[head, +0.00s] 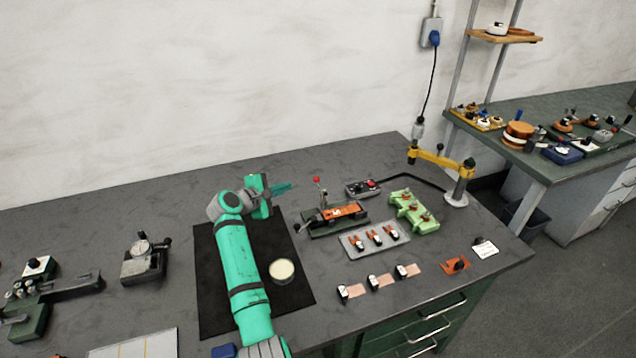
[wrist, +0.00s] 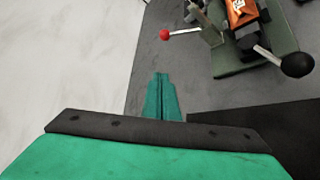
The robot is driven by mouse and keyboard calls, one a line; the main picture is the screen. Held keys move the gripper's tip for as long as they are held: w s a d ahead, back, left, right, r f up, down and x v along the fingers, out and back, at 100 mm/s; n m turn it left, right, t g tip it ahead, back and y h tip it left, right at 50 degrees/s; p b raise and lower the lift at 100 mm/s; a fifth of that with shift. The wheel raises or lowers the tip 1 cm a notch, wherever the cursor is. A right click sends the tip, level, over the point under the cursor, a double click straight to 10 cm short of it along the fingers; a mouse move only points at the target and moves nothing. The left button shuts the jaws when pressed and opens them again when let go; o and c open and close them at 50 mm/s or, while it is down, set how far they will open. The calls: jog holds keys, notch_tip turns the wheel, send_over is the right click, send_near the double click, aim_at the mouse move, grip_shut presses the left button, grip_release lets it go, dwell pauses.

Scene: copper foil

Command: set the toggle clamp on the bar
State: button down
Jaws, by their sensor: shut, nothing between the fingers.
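A fixture on a dark green base (head: 322,229) stands on the bench right of my gripper. It carries an orange block (head: 345,211) and an upright lever with a red ball (head: 316,180), which looks like the toggle clamp's handle. A black ball knob (head: 297,227) sticks out at its left end. The wrist view shows the red ball (wrist: 166,34), the orange block (wrist: 241,10) and the black knob (wrist: 297,64). I cannot tell which part is the bar. My gripper (head: 284,188) is shut and empty, left of the red ball and apart from it; its fingertips (wrist: 160,77) show in the wrist view.
A black mat (head: 212,300) with a round pale tin (head: 282,271) lies under my arm. A grey tray (head: 350,247) of small clamps, a green block (head: 414,211) and a small control box (head: 362,187) surround the fixture. The bench behind my gripper is clear.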

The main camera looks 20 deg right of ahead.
aim_at(319, 187)
jog(key=x, duration=0.8)
jog(key=shift+w+d+f, duration=0.15)
jog(key=shift+w+d, duration=0.05)
jog(key=shift+x, duration=0.75)
jog(key=shift+s+d+r, duration=0.3)
jog(key=shift+s, duration=0.2)
jog(key=shift+s+d+r, duration=0.3)
jog(key=shift+s+r, duration=0.05)
jog(key=shift+s, duration=0.15)
jog(key=shift+s+r, duration=0.25)
jog(key=shift+s, duration=0.15)
jog(key=shift+s+d+r, duration=0.1)
jog(key=shift+s+d, duration=0.2)
jog(key=shift+d, duration=0.05)
jog(key=shift+w+a, duration=0.1)
jog(key=shift+a, duration=0.15)
